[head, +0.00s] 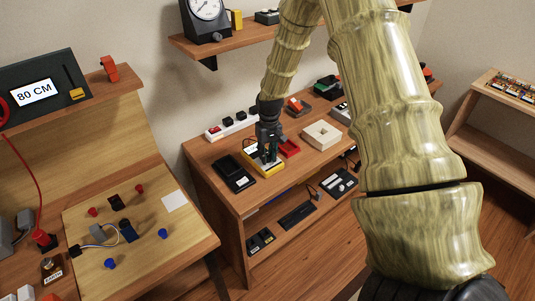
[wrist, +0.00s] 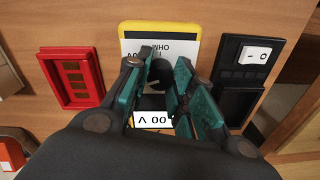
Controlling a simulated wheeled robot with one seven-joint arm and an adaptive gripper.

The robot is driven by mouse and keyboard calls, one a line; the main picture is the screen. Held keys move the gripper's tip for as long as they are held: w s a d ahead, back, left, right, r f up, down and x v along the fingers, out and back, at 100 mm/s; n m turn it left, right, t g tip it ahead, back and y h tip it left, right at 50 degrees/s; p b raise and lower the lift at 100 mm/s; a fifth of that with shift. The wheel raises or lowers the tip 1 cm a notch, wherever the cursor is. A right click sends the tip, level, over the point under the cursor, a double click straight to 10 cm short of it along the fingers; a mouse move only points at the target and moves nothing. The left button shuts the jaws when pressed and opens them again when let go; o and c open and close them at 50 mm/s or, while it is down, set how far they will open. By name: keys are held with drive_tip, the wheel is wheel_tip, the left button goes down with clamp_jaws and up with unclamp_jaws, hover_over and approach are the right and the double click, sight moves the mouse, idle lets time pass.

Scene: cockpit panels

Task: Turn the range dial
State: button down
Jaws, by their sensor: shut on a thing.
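A yellow-framed meter (head: 262,169) lies on the desk top, and it also fills the upper middle of the wrist view (wrist: 160,28). Its face is white with dark lettering, and its small display (wrist: 153,119) reads "00 V", upside down in the picture. The dark range dial (wrist: 156,76) is on the meter's face, partly hidden by my fingers. My gripper (wrist: 166,68) points down over the meter, with its teal fingers shut on the dial from both sides. In the head view my gripper (head: 269,153) covers much of the meter. The dial's pointer setting cannot be read.
A red tray (head: 289,148) and a black switch box (head: 234,173) flank the meter closely. A shelf (head: 225,41) hangs above; a lower shelf holds dark devices.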

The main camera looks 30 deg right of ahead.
sight(269, 155)
idle(0.4)
drive_tip(key=c, duration=1.2)
unclamp_jaws()
drive_tip(key=r, duration=1.2)
drive_tip(key=shift+d, duration=0.25)
